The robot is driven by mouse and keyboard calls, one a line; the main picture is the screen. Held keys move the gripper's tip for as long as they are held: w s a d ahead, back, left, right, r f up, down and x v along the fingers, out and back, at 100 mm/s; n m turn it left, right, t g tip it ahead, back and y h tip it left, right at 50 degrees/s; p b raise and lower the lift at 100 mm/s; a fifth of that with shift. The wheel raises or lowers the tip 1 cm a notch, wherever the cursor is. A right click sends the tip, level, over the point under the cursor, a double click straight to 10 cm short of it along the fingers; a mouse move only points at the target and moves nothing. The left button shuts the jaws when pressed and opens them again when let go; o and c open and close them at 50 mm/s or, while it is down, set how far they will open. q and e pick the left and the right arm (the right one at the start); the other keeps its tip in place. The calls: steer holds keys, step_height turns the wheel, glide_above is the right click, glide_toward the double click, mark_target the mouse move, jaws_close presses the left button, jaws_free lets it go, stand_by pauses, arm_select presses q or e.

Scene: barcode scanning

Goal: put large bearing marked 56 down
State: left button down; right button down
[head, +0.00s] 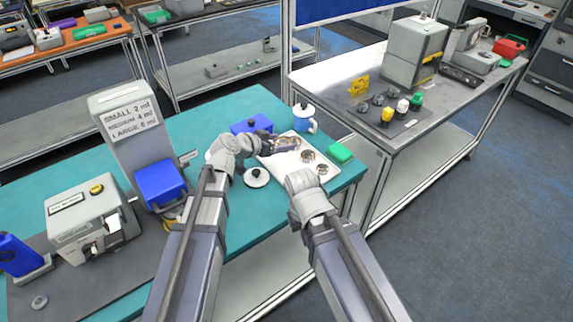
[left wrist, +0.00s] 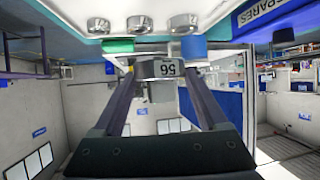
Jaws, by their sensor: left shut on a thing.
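The large bearing marked 56 (left wrist: 160,69) is between the fingertips of my left gripper (head: 284,144); its number appears upside down in the left wrist view. My left gripper is shut on it, over the upper left part of the white tray (head: 272,164). I cannot tell in the head view whether the bearing touches the tray. Other metal bearings stand on the tray, one near its middle (head: 308,156) and one nearer its front right (head: 322,169). My right gripper (head: 303,183) is in front of the tray, its fingers hidden by its own wrist.
A green block (head: 341,152) sits at the tray's right end. A blue box (head: 250,125) and a blue-and-white lidded container (head: 304,118) stand behind the tray. A white lid with a black knob (head: 256,178) lies left of it. The teal table (head: 225,110) has free room at the back.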

mark_target(280, 170)
arm_select(q)
steer(key=shift+f+b, duration=4.35)
steer(key=shift+f, duration=0.35)
steer(key=shift+r, duration=0.15)
steer(key=shift+s, duration=0.1)
jaws_free()
